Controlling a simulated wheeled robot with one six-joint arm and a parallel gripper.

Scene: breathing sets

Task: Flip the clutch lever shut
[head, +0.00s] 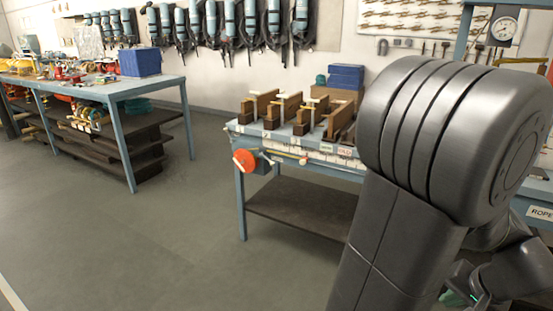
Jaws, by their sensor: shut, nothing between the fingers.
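I cannot make out for certain which part is the clutch lever. At the front left corner of the middle workbench (262,215), an orange-red disc (244,160) sits on a small grey-blue body. A thin yellow bar (284,154) with a reddish end runs to the right of it along the bench's front edge. It is too small to tell whether either is the lever, or whether it is open or shut. My arm fills the right side of the view, and my gripper's fingers cannot be made out. My arm hides the bench's right part.
Wooden stands (262,105) and blue boxes (346,76) are on the middle bench. A longer blue-legged table (131,86) with tools and a blue box (140,61) stands at left. Breathing sets (228,20) hang on the wall. The floor (130,240) in front is clear.

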